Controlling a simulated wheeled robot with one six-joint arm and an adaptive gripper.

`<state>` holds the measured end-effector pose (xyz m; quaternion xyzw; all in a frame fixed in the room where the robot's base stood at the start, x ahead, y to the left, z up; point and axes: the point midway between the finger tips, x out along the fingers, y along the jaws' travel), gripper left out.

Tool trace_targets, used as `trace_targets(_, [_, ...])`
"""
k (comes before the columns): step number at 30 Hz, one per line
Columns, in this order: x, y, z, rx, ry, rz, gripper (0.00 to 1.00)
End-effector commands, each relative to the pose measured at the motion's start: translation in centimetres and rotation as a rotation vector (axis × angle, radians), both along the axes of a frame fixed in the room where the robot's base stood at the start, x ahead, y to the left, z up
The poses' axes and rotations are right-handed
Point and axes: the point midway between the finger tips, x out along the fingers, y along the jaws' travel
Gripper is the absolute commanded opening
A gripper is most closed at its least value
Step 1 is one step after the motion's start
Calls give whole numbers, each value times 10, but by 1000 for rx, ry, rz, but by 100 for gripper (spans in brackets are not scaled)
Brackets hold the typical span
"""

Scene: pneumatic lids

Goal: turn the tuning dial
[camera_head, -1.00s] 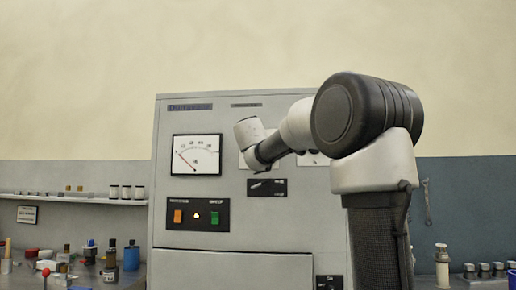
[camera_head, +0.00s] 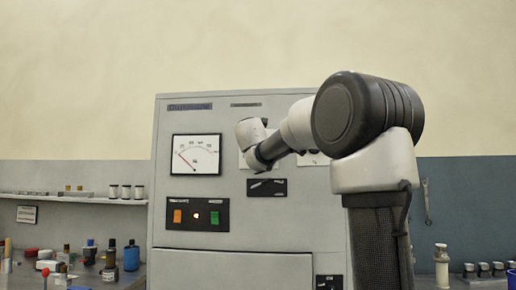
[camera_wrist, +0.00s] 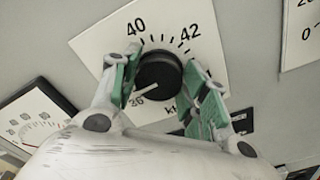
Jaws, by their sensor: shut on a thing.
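The tuning dial (camera_wrist: 160,74) is a black round knob on a white square scale plate (camera_wrist: 93,44) with marks including 40 and 42, seen in the wrist view. A pale pointer line on the knob points to the lower left, near the mark at the plate's lower left. My gripper (camera_wrist: 163,88) has its green-padded fingers on either side of the knob, shut on it. In the head view my arm hides the dial, and only an edge of its plate shows behind the wrist.
The grey cabinet (camera_head: 255,225) carries a needle meter (camera_head: 196,154), which also shows in the wrist view (camera_wrist: 38,118). Below it is a switch panel (camera_head: 197,214) with orange and green switches. Bottles stand on a shelf (camera_head: 70,198) and bench at left.

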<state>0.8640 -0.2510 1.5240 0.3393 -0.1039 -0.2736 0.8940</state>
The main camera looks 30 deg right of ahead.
Motion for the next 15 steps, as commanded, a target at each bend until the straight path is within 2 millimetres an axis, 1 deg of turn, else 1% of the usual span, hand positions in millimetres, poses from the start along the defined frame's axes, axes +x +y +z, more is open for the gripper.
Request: trace_targets(15, [-1,-1,-3,391,-262,0,21])
